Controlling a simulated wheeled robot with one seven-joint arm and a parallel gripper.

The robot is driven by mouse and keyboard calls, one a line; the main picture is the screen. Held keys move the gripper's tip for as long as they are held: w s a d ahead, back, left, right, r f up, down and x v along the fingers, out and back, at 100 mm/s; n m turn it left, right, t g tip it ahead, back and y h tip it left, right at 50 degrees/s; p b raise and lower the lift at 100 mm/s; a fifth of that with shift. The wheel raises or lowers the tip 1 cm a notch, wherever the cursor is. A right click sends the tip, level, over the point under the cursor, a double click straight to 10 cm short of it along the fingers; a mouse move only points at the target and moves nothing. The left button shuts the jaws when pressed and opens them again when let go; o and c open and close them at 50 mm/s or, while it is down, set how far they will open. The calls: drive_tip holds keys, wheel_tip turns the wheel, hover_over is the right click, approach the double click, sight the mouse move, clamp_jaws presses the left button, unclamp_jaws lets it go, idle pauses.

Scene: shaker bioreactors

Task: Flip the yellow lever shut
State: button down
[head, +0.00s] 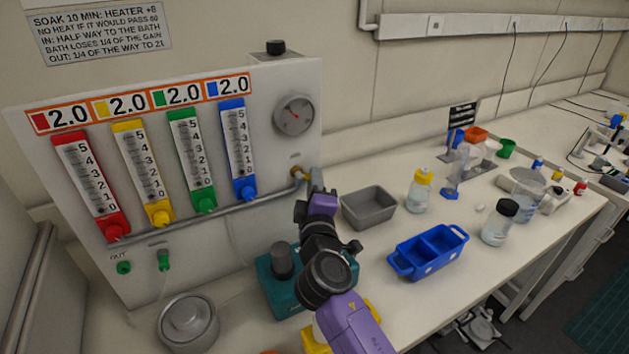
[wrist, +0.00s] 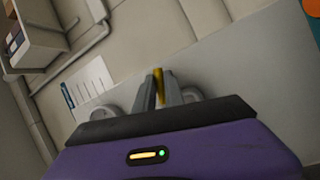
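The yellow lever (head: 297,171) sits at the right end of the grey pipe, low on the right side of the white panel. In the head view it is small and partly hidden by my gripper (head: 314,182), which reaches it from the right. In the wrist view the yellow lever (wrist: 159,86) shows as a narrow upright strip between the two grey fingers of my gripper (wrist: 159,92). The fingers are close together, with no clear gap on either side of the strip. The lever's far end and its pivot are hard to make out.
The panel carries red, yellow, green and blue flow tubes (head: 186,160) and a round gauge (head: 294,115). A teal device (head: 276,290) stands below my arm. A grey tray (head: 369,208), a yellow-capped bottle (head: 420,193) and a blue caddy (head: 428,252) stand to the right.

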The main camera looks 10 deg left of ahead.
drive_tip(key=shift+f+b, duration=0.1)
drive_tip(key=shift+b, duration=0.25)
drive_tip(key=n+b, duration=0.1)
drive_tip(key=n+t+y+b, duration=0.1)
drive_tip(key=n+b, duration=0.1)
drive_tip(key=shift+r, duration=0.4)
drive_tip(key=c, duration=1.4)
unclamp_jaws()
drive_tip(key=shift+c, duration=0.2)
